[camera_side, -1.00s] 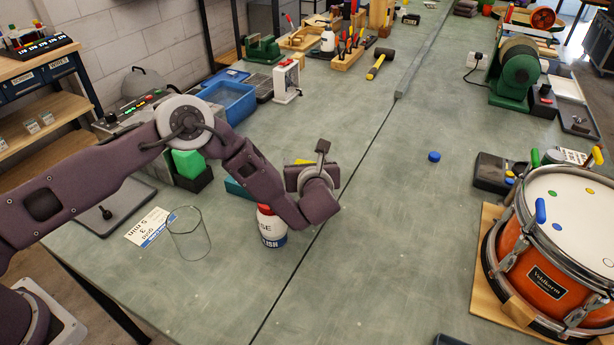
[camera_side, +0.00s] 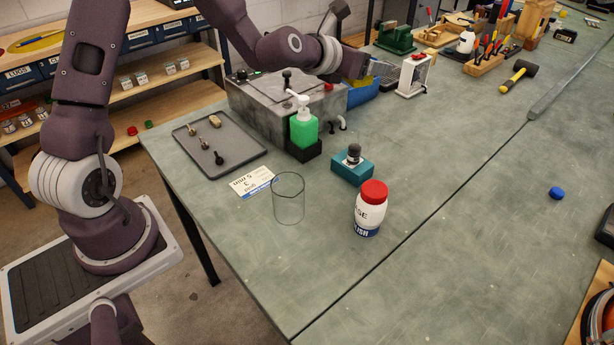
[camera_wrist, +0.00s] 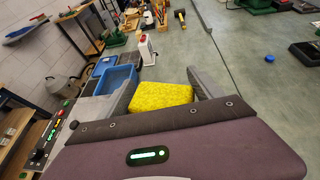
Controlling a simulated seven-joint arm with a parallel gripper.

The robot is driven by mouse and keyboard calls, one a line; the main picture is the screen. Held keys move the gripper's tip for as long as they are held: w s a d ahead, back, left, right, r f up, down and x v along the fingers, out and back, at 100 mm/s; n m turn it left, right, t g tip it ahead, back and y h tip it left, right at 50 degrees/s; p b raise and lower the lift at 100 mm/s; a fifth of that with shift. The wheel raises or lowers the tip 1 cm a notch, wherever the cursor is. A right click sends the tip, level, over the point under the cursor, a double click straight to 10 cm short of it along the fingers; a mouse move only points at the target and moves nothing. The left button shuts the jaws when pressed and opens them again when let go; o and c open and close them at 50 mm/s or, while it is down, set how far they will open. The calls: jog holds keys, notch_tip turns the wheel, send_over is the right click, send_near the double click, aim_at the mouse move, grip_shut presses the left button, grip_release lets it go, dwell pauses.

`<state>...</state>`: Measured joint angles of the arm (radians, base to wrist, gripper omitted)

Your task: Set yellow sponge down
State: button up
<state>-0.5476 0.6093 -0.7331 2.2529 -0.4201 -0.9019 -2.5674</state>
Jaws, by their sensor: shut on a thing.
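The yellow sponge (camera_wrist: 160,96) shows in the wrist view, between the jaws of my gripper (camera_wrist: 162,88). My gripper is shut on it. A grey finger shows along the sponge's right side. In the side view my gripper (camera_side: 358,64) is raised at the back of the bench, in front of the blue tub (camera_side: 360,92) and beyond the grey machine. I cannot clearly make out the sponge there. The blue tub also shows in the wrist view (camera_wrist: 118,78), to the left of and beyond the sponge.
The grey machine (camera_side: 262,108) has a green bottle (camera_side: 303,130) before it. A teal block (camera_side: 351,172), a clear glass (camera_side: 288,200) and a red-lidded white jar (camera_side: 371,212) stand nearer. A white device (camera_side: 413,76) stands right of the tub. The middle bench is clear.

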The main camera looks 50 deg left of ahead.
jog(key=s+a+m+h, duration=0.1)
jog(key=s+h, duration=0.1)
jog(key=s, duration=0.4)
jog(key=n+y, duration=0.4)
jog(key=y, duration=0.1)
send_over(362, 129)
notch_tip(362, 129, down, 6)
jog(key=shift+g, duration=0.4)
notch_tip(362, 129, down, 19)
jog(key=shift+w+r, duration=0.1)
jog(key=shift+r, duration=0.1)
jog(key=shift+f, duration=0.15)
jog(key=o, duration=1)
